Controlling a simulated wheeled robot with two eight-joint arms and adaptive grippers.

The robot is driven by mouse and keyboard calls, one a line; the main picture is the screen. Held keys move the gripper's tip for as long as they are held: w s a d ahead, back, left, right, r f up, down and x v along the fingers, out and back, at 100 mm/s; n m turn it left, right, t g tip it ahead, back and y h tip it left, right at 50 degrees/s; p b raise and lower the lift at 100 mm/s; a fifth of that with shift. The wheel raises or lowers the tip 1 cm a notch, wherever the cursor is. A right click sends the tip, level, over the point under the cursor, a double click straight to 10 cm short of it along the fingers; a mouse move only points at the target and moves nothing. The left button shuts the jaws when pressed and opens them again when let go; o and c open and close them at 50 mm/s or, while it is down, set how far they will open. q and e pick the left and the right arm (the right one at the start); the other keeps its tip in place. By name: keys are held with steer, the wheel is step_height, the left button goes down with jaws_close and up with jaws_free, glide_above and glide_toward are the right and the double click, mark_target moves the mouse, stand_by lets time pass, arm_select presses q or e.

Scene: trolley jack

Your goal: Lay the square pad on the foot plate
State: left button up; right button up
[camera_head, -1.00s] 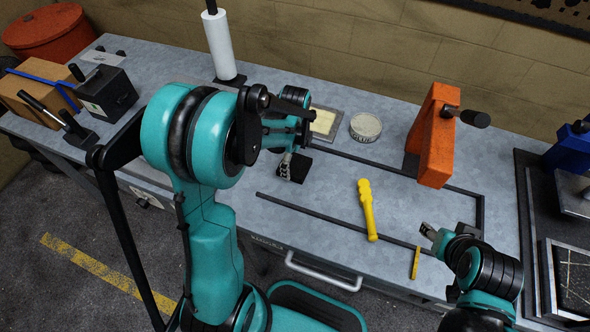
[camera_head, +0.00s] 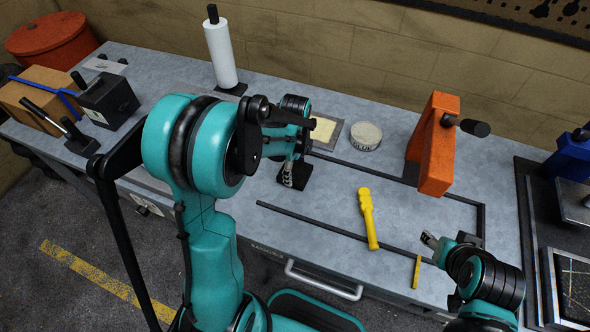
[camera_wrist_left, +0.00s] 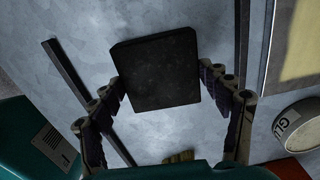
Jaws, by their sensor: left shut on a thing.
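The square pad (camera_wrist_left: 158,70) is black and sits between the two fingers of my left gripper (camera_wrist_left: 163,82) in the left wrist view. In the head view the left gripper (camera_head: 290,172) is shut on the pad (camera_head: 295,180), partly hiding it, over the left-middle of the bench. I cannot tell its exact height. The likely foot plate (camera_head: 338,128) is a grey-edged plate with a cream middle, behind and right of the pad. Its edge shows at upper right in the wrist view (camera_wrist_left: 269,55). The pad is apart from it. My right gripper (camera_head: 430,240) is near the front edge; its opening is unclear.
A round glue tin (camera_head: 365,136) stands right of the plate. A dark bar frame (camera_head: 400,180) surrounds a yellow-handled tool (camera_head: 368,218). An orange block (camera_head: 433,145) stands at right, a white roll (camera_head: 220,55) at the back. Bare bench lies around the yellow tool.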

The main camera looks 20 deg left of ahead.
mark_target(295, 171)
arm_select(q)
step_height(295, 171, up, 3)
steer(key=shift+r+p, duration=0.15)
steer(key=shift+p, duration=0.6)
steer(key=d+r+p, duration=0.1)
steer(key=d+r, duration=0.2)
steer(key=d, duration=0.3)
steer(key=s+d+r+p, duration=0.1)
steer(key=d+r+p, duration=0.1)
steer(key=d, duration=0.3)
steer(key=shift+s+d+r+p, duration=0.2)
steer(key=shift+d+r+p, duration=0.15)
steer(key=shift+r, duration=0.5)
